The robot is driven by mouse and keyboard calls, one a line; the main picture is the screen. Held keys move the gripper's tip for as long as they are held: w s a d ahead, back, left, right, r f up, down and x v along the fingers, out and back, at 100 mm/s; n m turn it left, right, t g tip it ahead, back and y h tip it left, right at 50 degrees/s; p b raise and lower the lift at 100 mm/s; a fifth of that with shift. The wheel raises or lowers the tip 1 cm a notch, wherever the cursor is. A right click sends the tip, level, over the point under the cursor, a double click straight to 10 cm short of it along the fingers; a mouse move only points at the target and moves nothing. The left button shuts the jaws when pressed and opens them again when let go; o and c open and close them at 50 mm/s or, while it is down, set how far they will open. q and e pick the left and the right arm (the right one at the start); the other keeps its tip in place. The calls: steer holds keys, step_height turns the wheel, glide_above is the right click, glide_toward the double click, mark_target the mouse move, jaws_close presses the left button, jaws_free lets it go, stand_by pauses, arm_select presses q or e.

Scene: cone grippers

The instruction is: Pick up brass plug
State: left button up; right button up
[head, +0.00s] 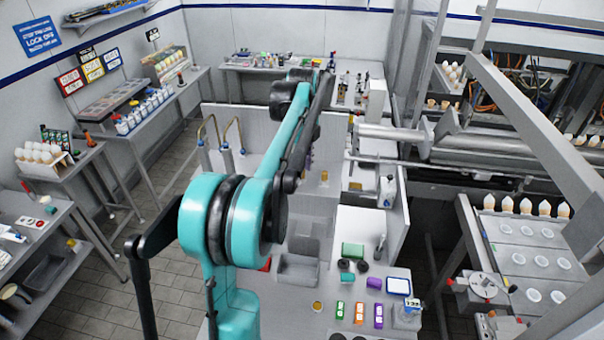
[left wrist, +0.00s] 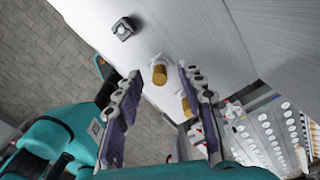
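A brass plug (left wrist: 160,74), a short brass-coloured cylinder, shows in the left wrist view on a pale grey surface. It lines up with the gap between the fingertips of my left gripper (left wrist: 158,82). The gripper is open and its dark-padded fingers are apart. I cannot tell how far the plug is from the fingertips. A second brass-coloured piece (left wrist: 186,106) is partly covered by the right-hand finger. In the head view a small brass-coloured piece (head: 325,176) stands beyond my teal arm. My left gripper is not clearly visible there. My right gripper is in neither view.
A dark square fitting (left wrist: 124,28) is on the pale surface in the left wrist view. A bench (head: 290,320) at the front holds coloured blocks. Machinery (head: 480,145) fills the right side.

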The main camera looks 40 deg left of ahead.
arm_select(q)
jaws_close()
steer(key=shift+r, duration=0.15)
steer(key=shift+r, duration=0.55)
steer(key=r, duration=0.1)
steer(key=d+r+b, duration=0.1)
steer(key=r, duration=0.1)
steer(key=shift+d+r, duration=0.1)
steer(key=shift+r, duration=0.05)
steer(key=d+r+p, duration=0.2)
steer(key=d+r, duration=0.8)
steer(key=r, duration=0.1)
steer(key=shift+s+d+r+p, duration=0.2)
steer(key=shift+s+d+p, duration=0.05)
steer(key=shift+s+p, duration=0.1)
